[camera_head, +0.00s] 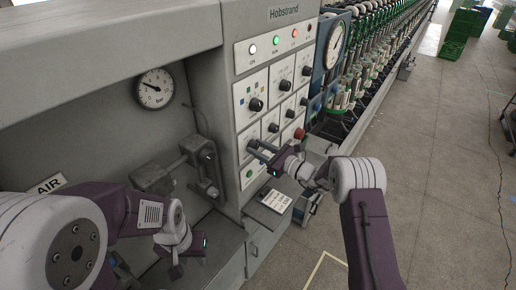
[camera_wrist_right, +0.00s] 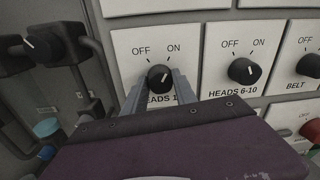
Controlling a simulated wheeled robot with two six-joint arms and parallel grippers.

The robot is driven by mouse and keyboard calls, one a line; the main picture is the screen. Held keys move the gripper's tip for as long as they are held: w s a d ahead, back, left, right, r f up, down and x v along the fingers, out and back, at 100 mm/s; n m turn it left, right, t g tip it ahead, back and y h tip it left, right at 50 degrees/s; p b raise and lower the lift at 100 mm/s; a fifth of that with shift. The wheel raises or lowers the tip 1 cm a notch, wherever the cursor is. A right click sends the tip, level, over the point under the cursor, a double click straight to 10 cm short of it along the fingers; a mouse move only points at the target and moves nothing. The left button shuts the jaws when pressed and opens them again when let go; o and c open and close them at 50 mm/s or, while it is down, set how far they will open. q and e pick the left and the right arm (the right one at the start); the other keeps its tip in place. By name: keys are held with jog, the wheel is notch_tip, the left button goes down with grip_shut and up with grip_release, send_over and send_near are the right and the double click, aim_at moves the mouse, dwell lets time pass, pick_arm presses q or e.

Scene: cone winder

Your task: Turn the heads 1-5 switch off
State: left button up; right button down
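The heads 1-5 switch (camera_wrist_right: 160,78) is a round black knob on a white plate marked OFF at upper left and ON at upper right. Its pale pointer mark leans up and right, towards ON. The lower label is partly covered. My right gripper (camera_wrist_right: 160,93) is open, with one finger on each side of this knob; I cannot tell whether they touch it. In the head view my right gripper (camera_head: 263,152) reaches the lower left of the panel and hides most of the knob. My left gripper (camera_head: 190,256) looks open and empty at lower left.
The heads 6-10 knob (camera_wrist_right: 244,71) sits close to the right, pointing towards ON. The belt knob (camera_wrist_right: 309,65) is beyond it. A bracketed metal fixture (camera_head: 195,165) stands left of the panel.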

jog(key=shift+b, duration=0.4)
jog(key=n+b, duration=0.3)
jog(key=b, duration=0.5)
jog(key=n+b, duration=0.4)
jog(key=b, duration=0.4)
jog(key=n+b, duration=0.3)
jog(key=b, duration=0.5)
jog(key=shift+f+n+b, duration=0.3)
jog(key=shift+n+b, duration=0.1)
jog(key=shift+r+n+y+b, duration=0.35)
jog(key=shift+n+b, duration=0.45)
jog(key=shift+b, duration=0.3)
jog(key=c, duration=1)
grip_release()
jog(key=shift+a, duration=0.1)
